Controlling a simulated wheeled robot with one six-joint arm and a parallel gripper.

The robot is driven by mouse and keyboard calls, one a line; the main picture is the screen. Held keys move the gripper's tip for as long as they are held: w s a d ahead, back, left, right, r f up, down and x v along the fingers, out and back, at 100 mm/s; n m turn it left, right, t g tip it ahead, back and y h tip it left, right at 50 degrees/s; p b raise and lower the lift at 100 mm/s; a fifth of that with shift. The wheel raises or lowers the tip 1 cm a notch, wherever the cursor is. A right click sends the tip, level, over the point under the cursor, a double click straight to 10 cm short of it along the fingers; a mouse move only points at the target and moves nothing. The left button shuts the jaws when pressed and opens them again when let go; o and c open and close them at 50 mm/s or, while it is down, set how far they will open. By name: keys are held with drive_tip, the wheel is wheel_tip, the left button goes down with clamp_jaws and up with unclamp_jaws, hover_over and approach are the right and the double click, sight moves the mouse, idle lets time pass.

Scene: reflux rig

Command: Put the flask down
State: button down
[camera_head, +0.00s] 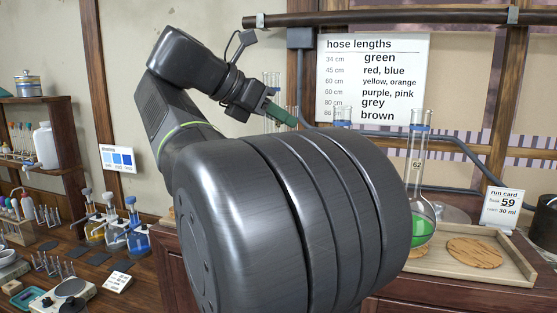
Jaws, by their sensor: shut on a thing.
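My gripper (276,108) is beyond my large dark arm link, at the upper middle of the view. It is shut at the glass neck of a flask (272,82) with a blue band. The neck stands upright, higher in the picture than the other necks; its body is hidden behind my arm.
A round cork mat (475,253) lies bare in the tray. A run card (502,209) reading flask 59, 30 ml stands behind it. A hose-length chart (373,80) is on the wall. The left bench holds bottles (137,238) and a hotplate (66,297). My arm hides the middle bench.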

drive_tip(key=shift+f, duration=2.75)
drive_tip(key=c, duration=1.1)
unclamp_jaws()
drive_tip(key=shift+f, duration=0.1)
drive_tip(key=v, duration=1.2)
drive_tip(key=shift+w, duration=0.1)
